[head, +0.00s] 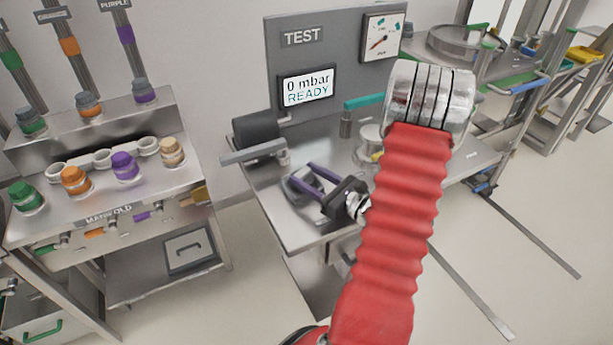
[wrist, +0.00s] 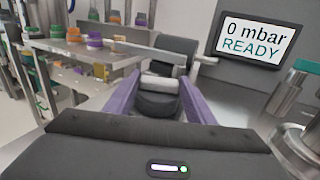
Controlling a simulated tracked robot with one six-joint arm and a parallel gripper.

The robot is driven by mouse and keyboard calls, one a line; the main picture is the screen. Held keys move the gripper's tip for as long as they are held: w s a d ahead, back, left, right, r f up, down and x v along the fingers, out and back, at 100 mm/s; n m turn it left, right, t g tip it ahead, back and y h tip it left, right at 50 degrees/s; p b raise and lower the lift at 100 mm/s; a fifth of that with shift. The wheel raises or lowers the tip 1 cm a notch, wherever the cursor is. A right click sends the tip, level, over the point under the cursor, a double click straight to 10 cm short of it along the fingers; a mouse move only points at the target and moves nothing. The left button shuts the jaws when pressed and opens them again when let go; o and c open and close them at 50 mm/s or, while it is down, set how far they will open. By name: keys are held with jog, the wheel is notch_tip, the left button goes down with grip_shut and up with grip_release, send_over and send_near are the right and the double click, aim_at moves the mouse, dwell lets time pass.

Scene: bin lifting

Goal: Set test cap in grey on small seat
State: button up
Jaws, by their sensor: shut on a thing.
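My gripper (head: 297,173) is over the front left of the steel test bench (head: 320,235). Its two purple fingers are shut on a grey cap (head: 301,190). In the wrist view the cap (wrist: 158,103) sits between the fingers, with a dark ribbed body and a paler top. I cannot tell whether it touches the bench or a seat below it. A round metal fitting (head: 370,132) stands at the bench's back right, partly behind my arm. I cannot tell which fitting is the small seat.
A grey panel (head: 340,60) marked TEST has a display (head: 306,88) reading "0 mbar READY". A dark roller (head: 256,130) and a bar (head: 252,156) stand left of the cap. A teal-handled valve (head: 364,102) stands behind. A manifold stand (head: 110,190) with coloured caps is at left.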

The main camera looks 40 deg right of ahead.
jog(key=shift+f, duration=0.2)
dwell(0.5)
jog(key=o, duration=1.7)
jog(key=shift+r, duration=0.15)
jog(key=shift+r, duration=4.35)
